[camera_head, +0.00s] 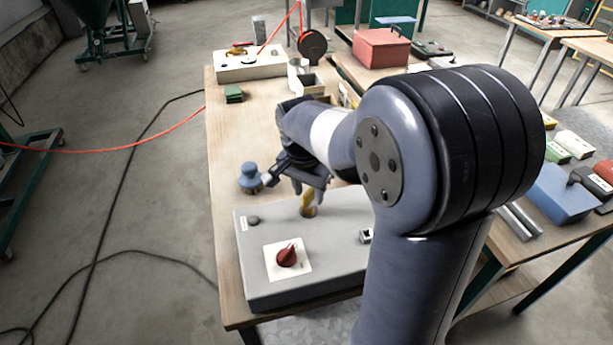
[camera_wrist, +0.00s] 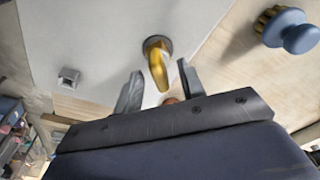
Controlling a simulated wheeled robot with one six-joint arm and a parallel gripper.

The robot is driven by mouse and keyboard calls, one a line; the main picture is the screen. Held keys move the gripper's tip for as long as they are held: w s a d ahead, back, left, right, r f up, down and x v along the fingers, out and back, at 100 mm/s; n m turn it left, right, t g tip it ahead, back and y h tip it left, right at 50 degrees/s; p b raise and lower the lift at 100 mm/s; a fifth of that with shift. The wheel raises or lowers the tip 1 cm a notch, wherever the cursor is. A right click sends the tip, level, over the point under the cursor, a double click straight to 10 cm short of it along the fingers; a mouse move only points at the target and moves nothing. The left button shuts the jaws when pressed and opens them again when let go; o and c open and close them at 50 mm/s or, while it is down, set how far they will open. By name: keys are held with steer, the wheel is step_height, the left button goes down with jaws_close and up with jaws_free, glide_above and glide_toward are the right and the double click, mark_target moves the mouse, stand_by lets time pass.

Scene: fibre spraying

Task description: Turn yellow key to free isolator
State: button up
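The yellow key (camera_head: 308,203) stands upright in a round dark lock on the grey panel box (camera_head: 330,268). A red rotary knob, seemingly the isolator (camera_head: 288,256), sits on a white plate nearer the front of the box. My gripper (camera_head: 307,188) is just above the key. In the wrist view the key (camera_wrist: 158,68) shows between and slightly beyond the fingertips of my gripper (camera_wrist: 160,85). The fingers are apart, with a gap on either side of the key. A reddish bit, perhaps the knob, shows low between the fingers; the rest of it is hidden.
A blue-handled round brush (camera_head: 250,178) stands on the wooden table (camera_head: 225,135), left of my gripper. A small square metal fitting (camera_wrist: 69,77) and a dark button (camera_head: 253,220) are on the box. A green block (camera_head: 233,93) and a white box (camera_head: 249,66) lie farther back.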

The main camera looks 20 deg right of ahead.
steer(key=shift+d+f, duration=0.1)
steer(key=shift+f, duration=0.5)
steer(key=shift+c, duration=0.6)
jaws_close()
